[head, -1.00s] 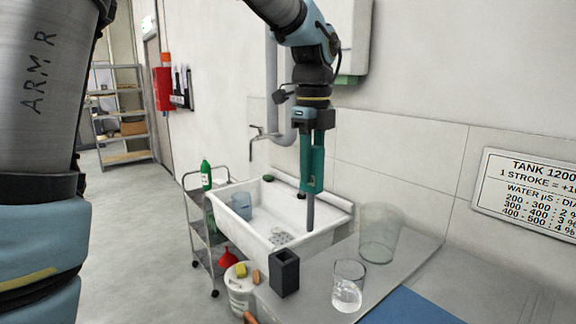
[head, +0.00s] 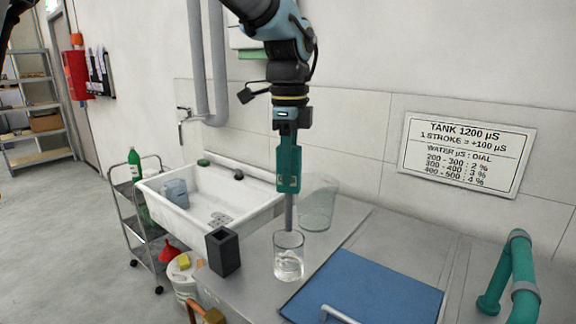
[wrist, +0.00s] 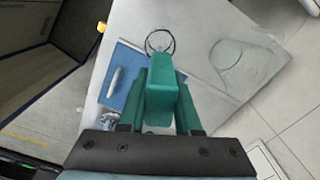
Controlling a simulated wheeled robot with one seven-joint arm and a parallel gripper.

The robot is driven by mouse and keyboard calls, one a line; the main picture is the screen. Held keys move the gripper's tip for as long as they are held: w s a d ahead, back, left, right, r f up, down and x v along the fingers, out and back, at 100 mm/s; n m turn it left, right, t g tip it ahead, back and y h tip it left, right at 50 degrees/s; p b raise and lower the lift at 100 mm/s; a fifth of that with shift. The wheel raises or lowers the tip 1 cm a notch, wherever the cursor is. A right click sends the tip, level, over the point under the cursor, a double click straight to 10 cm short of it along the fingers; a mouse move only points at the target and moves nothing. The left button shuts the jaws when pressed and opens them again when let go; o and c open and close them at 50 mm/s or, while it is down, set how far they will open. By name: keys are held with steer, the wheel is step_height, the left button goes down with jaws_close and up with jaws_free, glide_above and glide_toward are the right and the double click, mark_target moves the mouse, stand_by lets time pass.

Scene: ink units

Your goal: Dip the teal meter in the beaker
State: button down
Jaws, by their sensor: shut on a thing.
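My gripper (head: 288,150) is shut on the teal meter (head: 289,178), which hangs upright with its grey probe pointing down. The meter's top also shows between my fingers in the wrist view (wrist: 160,85). The clear beaker (head: 288,262) stands on the grey counter with some water in it. The probe's lower end is at the beaker's rim in the head view; I cannot tell whether it is inside the rim or just behind it. The beaker's round rim (wrist: 160,42) shows just beyond the meter in the wrist view.
A dark square holder (head: 223,252) stands left of the beaker. A larger clear vessel (head: 317,205) stands behind it. A blue panel (head: 365,290) lies to the right, with a teal pipe (head: 522,265) beyond. A white sink (head: 210,205) is at the left.

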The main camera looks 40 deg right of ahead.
mark_target(289, 230)
steer(key=shift+f+b, duration=2.45)
steer(key=shift+f, duration=2.4)
steer(key=shift+r, duration=0.1)
